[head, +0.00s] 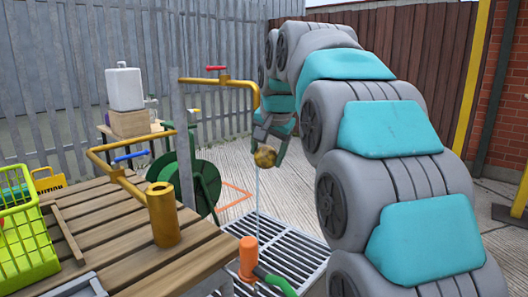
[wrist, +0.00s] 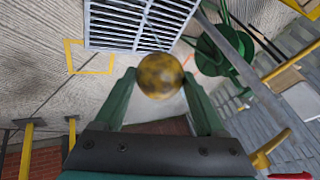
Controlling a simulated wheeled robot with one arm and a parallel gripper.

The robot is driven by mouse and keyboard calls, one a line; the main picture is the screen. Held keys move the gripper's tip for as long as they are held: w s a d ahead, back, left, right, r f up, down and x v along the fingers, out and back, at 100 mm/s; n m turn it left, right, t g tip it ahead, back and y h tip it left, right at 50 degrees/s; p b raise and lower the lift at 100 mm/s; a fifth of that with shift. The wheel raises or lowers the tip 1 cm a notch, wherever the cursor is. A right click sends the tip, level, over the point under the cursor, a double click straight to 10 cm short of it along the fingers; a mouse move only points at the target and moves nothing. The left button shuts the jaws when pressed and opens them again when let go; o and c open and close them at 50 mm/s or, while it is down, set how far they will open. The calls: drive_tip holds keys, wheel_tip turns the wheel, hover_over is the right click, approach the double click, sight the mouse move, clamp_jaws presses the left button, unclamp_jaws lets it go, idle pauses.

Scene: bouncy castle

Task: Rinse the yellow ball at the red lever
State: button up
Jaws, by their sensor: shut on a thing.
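The yellow ball (head: 265,157), blotched with brown, is held between the green fingers of my gripper (head: 267,151), a little below the spout of a brass pipe (head: 242,83). The red lever (head: 216,68) sits on top of that pipe. A thin pale line like a water stream (head: 257,200) runs from about the ball down to the floor grate; I cannot tell whether it strikes the ball or passes behind it. In the wrist view the ball (wrist: 160,76) is between both fingertips, and the red lever (wrist: 291,176) shows at the bottom right corner.
A metal grate (head: 290,250) lies under the spout. A wooden table (head: 110,215) at front left bears a green crate (head: 25,245) and a brass pipe with a blue lever (head: 130,156). A green hose reel (head: 200,185) stands behind the post (head: 183,145). Paving right of the grate is clear.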

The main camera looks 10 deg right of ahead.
drive_tip(key=shift+w+a, duration=0.45)
drive_tip(key=shift+w, duration=0.55)
drive_tip(key=w+d+f+p, duration=0.1)
drive_tip(key=w+p, duration=0.1)
drive_tip(key=w, duration=0.4)
drive_tip(key=w+d+f+p, duration=0.1)
drive_tip(key=w+d+p, duration=0.1)
drive_tip(key=w, duration=0.5)
drive_tip(key=shift+d+f+p, duration=0.15)
drive_tip(key=shift+f+p, duration=0.25)
drive_tip(key=shift+d, duration=0.15)
drive_tip(key=shift+s+d, duration=0.2)
drive_tip(key=shift+d, duration=0.25)
drive_tip(key=shift+a, duration=0.15)
drive_tip(key=shift+w+a, duration=0.2)
drive_tip(key=shift+a, duration=0.25)
